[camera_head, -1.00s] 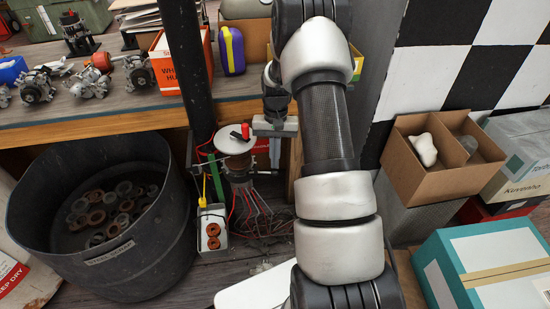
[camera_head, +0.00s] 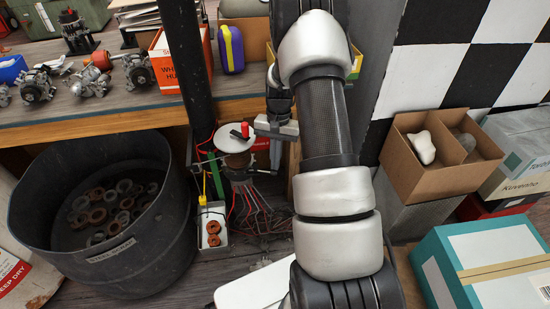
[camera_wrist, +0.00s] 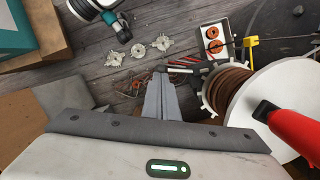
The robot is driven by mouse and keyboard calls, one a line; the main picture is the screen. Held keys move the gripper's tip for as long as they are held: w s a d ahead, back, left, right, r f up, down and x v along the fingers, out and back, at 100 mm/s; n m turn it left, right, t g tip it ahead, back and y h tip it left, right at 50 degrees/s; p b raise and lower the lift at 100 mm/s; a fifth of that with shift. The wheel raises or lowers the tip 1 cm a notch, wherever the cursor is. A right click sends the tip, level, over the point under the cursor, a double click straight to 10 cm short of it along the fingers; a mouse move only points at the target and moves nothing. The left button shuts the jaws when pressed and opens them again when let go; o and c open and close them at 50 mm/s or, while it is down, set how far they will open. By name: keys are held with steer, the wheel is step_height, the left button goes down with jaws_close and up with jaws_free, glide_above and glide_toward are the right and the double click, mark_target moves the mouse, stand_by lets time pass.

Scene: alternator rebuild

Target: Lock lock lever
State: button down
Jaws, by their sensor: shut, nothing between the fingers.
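The lock lever (camera_head: 245,130), with a red grip and a black end, lies on top of a white disc (camera_head: 232,147) above a coil-wound stand. In the wrist view the red lever (camera_wrist: 294,130) is at the right, its black end over the white disc (camera_wrist: 252,98), beside the brown coil (camera_wrist: 226,92). My gripper (camera_head: 259,126) is just right of the disc in the head view. In the wrist view its grey fingers (camera_wrist: 161,92) are together and empty, left of the coil and apart from the lever. My arm partly hides the area to the right of the stand.
A dark bin (camera_head: 100,265) of metal rings stands at left. A dark post (camera_head: 190,75) rises close behind the stand. A small white box (camera_head: 213,238) with copper-coloured coils and loose wires (camera_head: 250,208) lie below. The bench (camera_head: 125,112) is behind; open cartons (camera_head: 433,183) stand right.

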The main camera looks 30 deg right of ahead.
steer(key=m, duration=0.1)
steer(key=s+m+p, duration=0.1)
steer(key=m, duration=0.1)
steer(key=shift+s+a+r, duration=0.1)
steer(key=shift+s+a, duration=0.2)
steer(key=shift+a, duration=0.1)
steer(key=shift+s+a+m+t+p, duration=0.15)
steer(key=shift+s+a+m, duration=0.05)
steer(key=shift+m, duration=0.35)
steer(key=shift+s+a+m+t+p, duration=0.15)
steer(key=shift+s+m, duration=0.05)
steer(key=shift+m, duration=0.35)
steer(key=shift+w, duration=0.1)
steer(key=shift+w+d, duration=0.1)
steer(key=shift+w, duration=0.6)
steer(key=w+d+r+p, duration=0.2)
steer(key=d+r, duration=0.3)
steer(key=r, duration=0.6)
steer(key=shift+r+p, duration=0.25)
steer(key=shift+p, duration=0.4)
